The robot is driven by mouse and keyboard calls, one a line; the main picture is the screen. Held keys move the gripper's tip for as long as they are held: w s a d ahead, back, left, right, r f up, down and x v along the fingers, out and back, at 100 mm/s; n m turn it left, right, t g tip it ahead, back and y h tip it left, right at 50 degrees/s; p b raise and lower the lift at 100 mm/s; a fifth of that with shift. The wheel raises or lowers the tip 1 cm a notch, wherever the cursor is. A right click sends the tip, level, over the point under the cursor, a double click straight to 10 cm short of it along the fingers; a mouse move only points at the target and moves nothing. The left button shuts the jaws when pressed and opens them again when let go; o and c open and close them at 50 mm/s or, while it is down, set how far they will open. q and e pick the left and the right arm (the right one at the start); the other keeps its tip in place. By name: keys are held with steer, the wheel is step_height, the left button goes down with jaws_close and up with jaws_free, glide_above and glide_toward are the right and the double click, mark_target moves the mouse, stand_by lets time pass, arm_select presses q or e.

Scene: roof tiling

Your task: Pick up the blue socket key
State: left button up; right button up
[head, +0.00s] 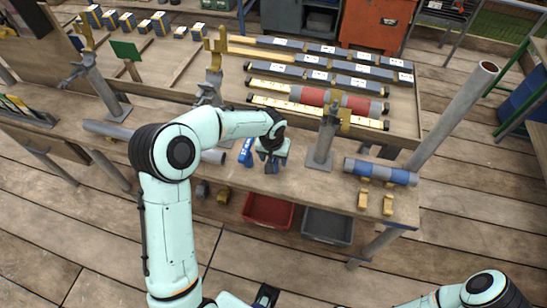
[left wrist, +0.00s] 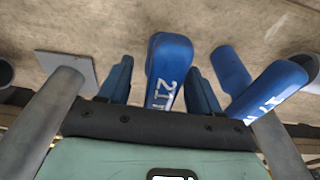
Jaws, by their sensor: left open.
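A blue handled tool marked 21 (left wrist: 170,70), which looks like a blue socket key, lies between my open left fingers in the left wrist view. I cannot tell whether they touch it. A second blue marked tool (left wrist: 272,90) lies to the right in that view; it appears to be the blue piece (head: 247,150) on the bench left of my left gripper in the head view. My left gripper (head: 271,166) is open, low over the bench's front edge, and hides the tool between its fingers in the head view. My right gripper is not in view.
The bench (head: 215,180) carries metal posts, one post base (head: 319,160) standing just right of my gripper. A blue-grey roll (head: 380,172) lies further right. Red (head: 269,210) and grey (head: 327,226) bins sit below the front edge. Tile strips and a red-grey roll (head: 330,100) lie behind.

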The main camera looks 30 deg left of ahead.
arm_select(q)
jaws_close()
steer(key=shift+r, duration=0.15)
